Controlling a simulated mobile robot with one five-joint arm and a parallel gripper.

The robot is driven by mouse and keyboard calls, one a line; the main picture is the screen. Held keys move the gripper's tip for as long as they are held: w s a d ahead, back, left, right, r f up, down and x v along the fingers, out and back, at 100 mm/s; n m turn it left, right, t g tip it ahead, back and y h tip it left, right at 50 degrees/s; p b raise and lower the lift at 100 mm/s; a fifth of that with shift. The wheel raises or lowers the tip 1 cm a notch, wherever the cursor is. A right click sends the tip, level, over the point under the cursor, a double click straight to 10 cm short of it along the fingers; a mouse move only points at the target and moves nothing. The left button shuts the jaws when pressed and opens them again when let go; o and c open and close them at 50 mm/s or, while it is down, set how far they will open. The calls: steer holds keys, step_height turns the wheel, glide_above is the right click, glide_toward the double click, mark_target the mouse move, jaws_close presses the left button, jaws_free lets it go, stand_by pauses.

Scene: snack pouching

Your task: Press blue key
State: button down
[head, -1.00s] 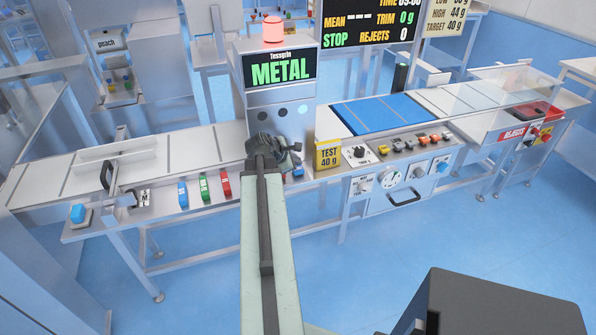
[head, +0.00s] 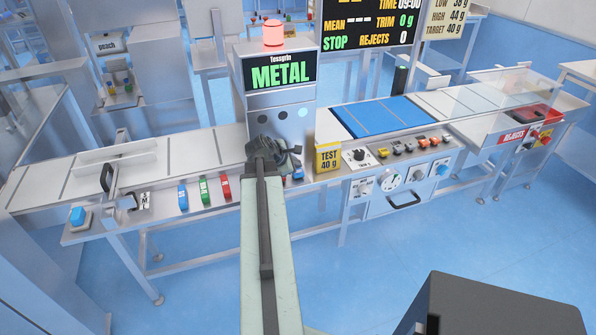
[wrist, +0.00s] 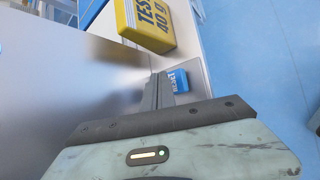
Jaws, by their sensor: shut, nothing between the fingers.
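A small blue key (wrist: 179,81) with white lettering shows in the wrist view, on the edge of the metal surface just beyond my fingers. In the head view a bit of the blue key (head: 298,174) shows below my gripper (head: 292,158), partly covered by it. My gripper is shut and empty, at the front of the metal detector cabinet. In the wrist view its fingers (wrist: 162,90) point at the blue key's near left side. I cannot tell whether they touch it.
The yellow test block (head: 328,156) stands close to the right of my gripper. The metal detector (head: 278,98) rises behind it. Blue (head: 183,197), green (head: 204,191) and red (head: 225,187) bars lie to the left. A blue button (head: 78,215) is at the far left.

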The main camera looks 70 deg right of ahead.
stand_by(0.8)
steer(key=shift+f+b, duration=0.45)
steer(key=shift+f+b, duration=0.5)
stand_by(0.5)
steer(key=shift+r, duration=0.15)
steer(key=shift+r+p, duration=0.8)
steer(key=shift+p, duration=0.15)
steer(key=shift+r, duration=0.1)
step_height(320, 180, up, 5)
steer(key=p, duration=0.5)
stand_by(0.4)
